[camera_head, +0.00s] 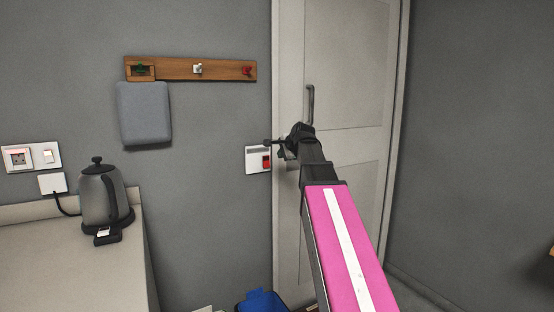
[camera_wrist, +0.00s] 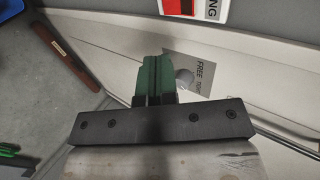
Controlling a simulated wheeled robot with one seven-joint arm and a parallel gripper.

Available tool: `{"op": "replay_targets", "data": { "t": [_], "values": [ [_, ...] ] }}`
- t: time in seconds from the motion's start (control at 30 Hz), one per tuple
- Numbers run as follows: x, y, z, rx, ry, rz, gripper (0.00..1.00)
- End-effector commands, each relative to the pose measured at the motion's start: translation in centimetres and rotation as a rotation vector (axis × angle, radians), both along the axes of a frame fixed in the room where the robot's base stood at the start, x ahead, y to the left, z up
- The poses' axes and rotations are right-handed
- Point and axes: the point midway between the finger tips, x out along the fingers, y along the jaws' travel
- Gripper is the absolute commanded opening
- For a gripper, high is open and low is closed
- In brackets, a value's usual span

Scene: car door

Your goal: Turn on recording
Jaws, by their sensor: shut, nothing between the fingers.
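A white wall plate (camera_head: 252,160) with a red rocker switch (camera_head: 266,162) is on the grey wall, just left of the door frame. My gripper (camera_head: 268,142) is at the plate's upper right in the head view, pointing left; I cannot tell its distance from the wall. In the wrist view the green fingers (camera_wrist: 152,62) are together and empty.
A pale door (camera_head: 343,95) with a vertical handle (camera_head: 310,104) stands behind my arm. A wooden hook rack (camera_head: 215,70) and a grey pad (camera_head: 144,112) hang on the left wall. A kettle (camera_head: 100,193) stands on the counter (camera_head: 50,260). A blue bin (camera_head: 262,301) is on the floor.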

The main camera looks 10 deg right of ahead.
Motion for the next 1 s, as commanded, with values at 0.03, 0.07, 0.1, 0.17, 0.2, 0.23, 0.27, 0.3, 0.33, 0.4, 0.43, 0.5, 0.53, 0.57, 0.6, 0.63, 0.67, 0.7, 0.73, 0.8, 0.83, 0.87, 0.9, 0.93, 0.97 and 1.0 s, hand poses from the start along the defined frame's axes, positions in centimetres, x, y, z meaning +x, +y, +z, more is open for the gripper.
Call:
{"op": "replay_targets", "data": {
  "t": [0.03,0.07,0.1,0.17,0.2,0.23,0.27,0.3,0.33,0.4,0.43,0.5,0.53,0.57,0.6,0.63,0.67,0.7,0.73,0.8,0.83,0.87,0.9,0.93,0.97,1.0],
  "values": [
    [-0.4,0.0,-0.3,0.0,0.0,0.0,0.0],
    [-0.5,-0.1,-0.5,0.0,0.0,-0.001,0.0],
    [-0.7,-0.1,-0.6,0.001,-0.001,-0.001,0.0],
    [-0.9,-0.1,-0.9,0.001,-0.001,-0.001,0.0],
    [-1.0,-0.2,-1.0,0.001,-0.002,-0.001,0.0],
    [-1.0,-0.2,-1.0,0.001,-0.002,-0.003,0.0],
    [-1.0,-0.2,-1.1,0.001,-0.002,-0.003,0.0],
    [-1.0,-0.2,-1.1,0.001,-0.002,-0.003,0.0],
    [-1.0,-0.2,-1.0,0.0,-0.002,-0.002,0.0],
    [-1.0,-0.2,-1.0,0.0,-0.002,-0.002,0.0],
    [-1.0,-0.2,-1.0,0.0,-0.002,-0.002,0.0],
    [-0.9,-0.2,-1.0,0.001,-0.002,-0.003,0.0],
    [-0.9,-0.2,-1.1,0.002,-0.002,-0.002,0.0],
    [-0.8,-0.1,-1.1,0.002,-0.002,-0.002,0.0],
    [-0.7,-0.1,-1.2,0.002,-0.002,-0.002,0.0],
    [-0.5,0.0,-1.3,0.002,-0.002,-0.002,0.0],
    [-0.2,0.0,-1.5,0.001,-0.001,-0.002,0.0],
    [0.1,0.2,-1.8,0.001,-0.001,-0.002,0.0],
    [0.5,0.3,-2.0,0.001,-0.001,-0.002,0.0],
    [1.3,0.5,-2.6,0.001,-0.001,-0.001,0.0],
    [1.8,0.7,-2.9,0.002,0.001,-0.001,0.0],
    [2.3,0.8,-3.2,0.001,0.0,-0.002,0.0],
    [2.9,1.0,-3.7,0.001,0.0,-0.002,0.0],
    [3.3,1.1,-4.0,0.001,0.0,-0.002,0.0],
    [3.7,1.3,-4.3,0.001,0.0,-0.002,0.0],
    [4.3,1.5,-4.7,0.001,-0.001,-0.002,0.0]
  ]
}}
